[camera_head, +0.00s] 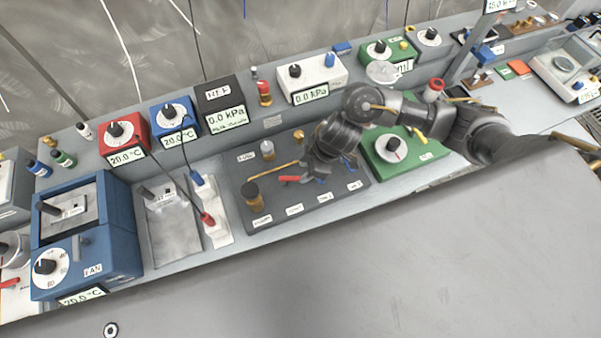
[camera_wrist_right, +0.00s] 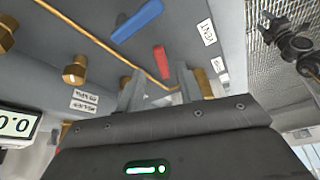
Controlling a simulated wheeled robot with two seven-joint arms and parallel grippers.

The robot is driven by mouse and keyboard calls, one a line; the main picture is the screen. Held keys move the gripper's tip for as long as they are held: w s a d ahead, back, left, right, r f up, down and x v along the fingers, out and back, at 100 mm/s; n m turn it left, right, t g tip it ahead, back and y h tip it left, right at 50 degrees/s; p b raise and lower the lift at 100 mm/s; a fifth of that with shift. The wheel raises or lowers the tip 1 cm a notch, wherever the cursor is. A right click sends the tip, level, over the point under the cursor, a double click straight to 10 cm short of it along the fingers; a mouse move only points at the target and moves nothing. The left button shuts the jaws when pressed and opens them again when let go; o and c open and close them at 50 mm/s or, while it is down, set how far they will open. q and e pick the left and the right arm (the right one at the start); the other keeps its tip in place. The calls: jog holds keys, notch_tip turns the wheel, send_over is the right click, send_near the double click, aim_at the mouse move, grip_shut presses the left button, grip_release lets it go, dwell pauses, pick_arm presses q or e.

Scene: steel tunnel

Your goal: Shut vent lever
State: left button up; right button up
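A dark grey valve panel (camera_head: 255,178) lies on the bench with brass fittings and levers. A red lever (camera_head: 289,179) shows beside my right gripper (camera_head: 323,168), which hangs over the panel's right half and hides part of it. In the right wrist view the red lever (camera_wrist_right: 161,62) lies ahead of and between the fingertips of the gripper (camera_wrist_right: 160,75). The fingers are apart with nothing held. A blue lever (camera_wrist_right: 137,21) lies beyond it. A label that seems to read VENT (camera_wrist_right: 207,32) is right of both levers; which lever it names is unclear. My left gripper is out of view.
A brass pipe (camera_wrist_right: 105,45) crosses the panel near the fingers, and a brass knob (camera_wrist_right: 75,70) stands at left. A green box with a dial (camera_head: 395,148) stands right of the panel. A steel plate (camera_head: 172,235) and blue box (camera_head: 115,235) stand left.

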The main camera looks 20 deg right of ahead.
aim_at(298, 177)
jog(key=shift+x, duration=1.9)
jog(key=shift+c, duration=0.5)
jog(key=shift+d, duration=0.1)
grip_shut()
